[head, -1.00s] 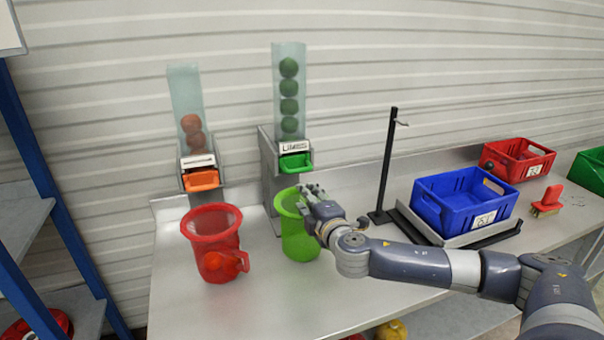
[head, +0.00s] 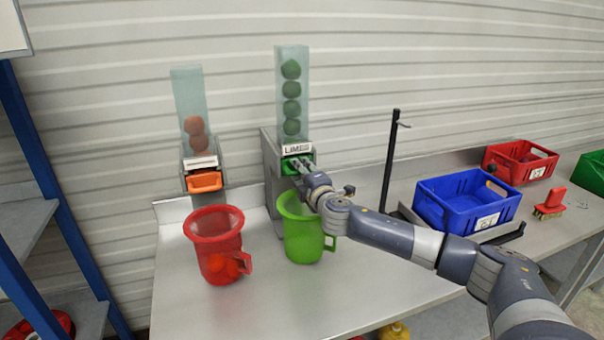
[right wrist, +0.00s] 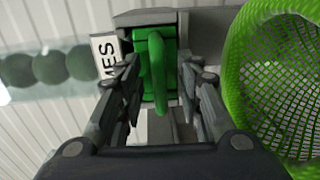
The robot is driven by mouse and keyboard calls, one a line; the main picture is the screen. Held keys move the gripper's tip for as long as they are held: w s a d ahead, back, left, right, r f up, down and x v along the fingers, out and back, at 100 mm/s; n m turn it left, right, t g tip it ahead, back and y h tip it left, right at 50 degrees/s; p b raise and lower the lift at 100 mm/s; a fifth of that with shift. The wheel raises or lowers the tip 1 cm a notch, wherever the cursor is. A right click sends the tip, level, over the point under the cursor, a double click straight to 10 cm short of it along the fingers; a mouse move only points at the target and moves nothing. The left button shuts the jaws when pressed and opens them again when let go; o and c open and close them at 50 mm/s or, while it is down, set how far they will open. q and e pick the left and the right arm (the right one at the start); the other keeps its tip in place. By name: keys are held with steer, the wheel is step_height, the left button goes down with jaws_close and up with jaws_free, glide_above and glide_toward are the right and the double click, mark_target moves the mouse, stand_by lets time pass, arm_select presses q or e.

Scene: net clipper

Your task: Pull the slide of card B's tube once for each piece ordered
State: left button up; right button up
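The clear tube labelled LIMES (head: 291,85) holds a stack of several green balls. Its green slide (head: 288,166) is at the base, partly hidden by my right gripper (head: 303,167). In the right wrist view, the green slide's handle (right wrist: 158,70) lies between the two fingers of my right gripper (right wrist: 158,88), with gaps visible on both sides. The gripper is open around it. The second tube (head: 190,95) holds a few orange-red balls above an orange slide (head: 205,181). No card reading B is legible. My left gripper is out of view.
A green mesh jug (head: 303,240) stands below the lime slide, close to my right gripper. A red jug (head: 218,250) stands left of it. To the right are a thin black post (head: 389,160), a blue crate (head: 450,205), a red crate (head: 515,165) and a red brush (head: 551,200).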

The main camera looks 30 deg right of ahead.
steer(key=shift+c, duration=0.5)
steer(key=c, duration=0.5)
jaws_close()
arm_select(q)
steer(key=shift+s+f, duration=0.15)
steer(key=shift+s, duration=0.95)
arm_select(e)
steer(key=v, duration=1)
steer(key=shift+s+f, duration=0.35)
steer(key=shift+f, duration=0.05)
steer(key=shift+a, duration=0.1)
